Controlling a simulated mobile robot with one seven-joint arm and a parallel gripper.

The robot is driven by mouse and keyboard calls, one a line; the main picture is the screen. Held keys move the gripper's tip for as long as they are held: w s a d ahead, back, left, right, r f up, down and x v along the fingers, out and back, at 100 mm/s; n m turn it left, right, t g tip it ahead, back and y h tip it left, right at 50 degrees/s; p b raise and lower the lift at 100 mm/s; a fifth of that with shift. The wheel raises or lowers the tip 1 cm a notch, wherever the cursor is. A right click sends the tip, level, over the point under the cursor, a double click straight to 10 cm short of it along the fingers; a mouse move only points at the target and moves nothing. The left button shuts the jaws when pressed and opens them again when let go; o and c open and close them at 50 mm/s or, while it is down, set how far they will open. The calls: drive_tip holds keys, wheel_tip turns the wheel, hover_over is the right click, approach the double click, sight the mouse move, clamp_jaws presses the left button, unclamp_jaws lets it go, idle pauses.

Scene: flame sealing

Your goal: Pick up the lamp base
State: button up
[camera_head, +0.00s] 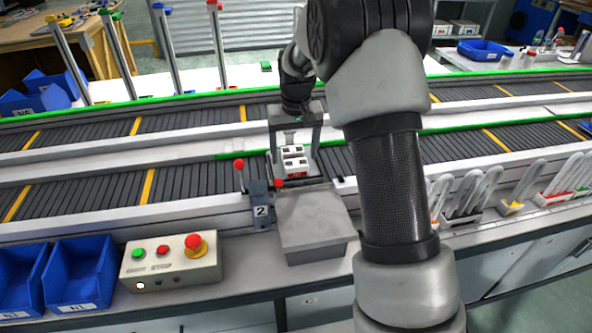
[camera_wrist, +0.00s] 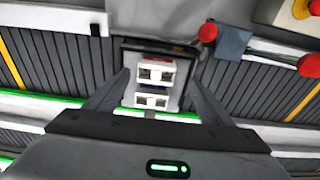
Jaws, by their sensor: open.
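White blocks with dark openings, which look like the lamp base (camera_head: 294,161), sit on a small dark-rimmed carrier on the near conveyor. In the wrist view the lamp base (camera_wrist: 155,73) shows as two white blocks, one behind the other, with red and blue edges. My gripper (camera_head: 295,168) is above the carrier with its fingers open, one on each side of the blocks. In the wrist view my gripper (camera_wrist: 157,82) is open around them, and I see no clear contact. I cannot tell the exact finger height.
A grey plate (camera_head: 312,217) lies in front of the carrier, beside a stop post (camera_head: 260,205) with red-balled levers. A button box (camera_head: 170,262) and blue bins (camera_head: 82,275) stand at front left. Racks of clear tubes (camera_head: 470,195) stand at right.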

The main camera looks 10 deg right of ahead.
sight(296, 163)
drive_tip(key=f, duration=0.3)
drive_tip(key=w+f, duration=0.1)
drive_tip(key=f, duration=0.1)
drive_tip(key=shift+d+f, duration=0.1)
drive_tip(key=shift+d, duration=0.2)
drive_tip(key=c, duration=1.2)
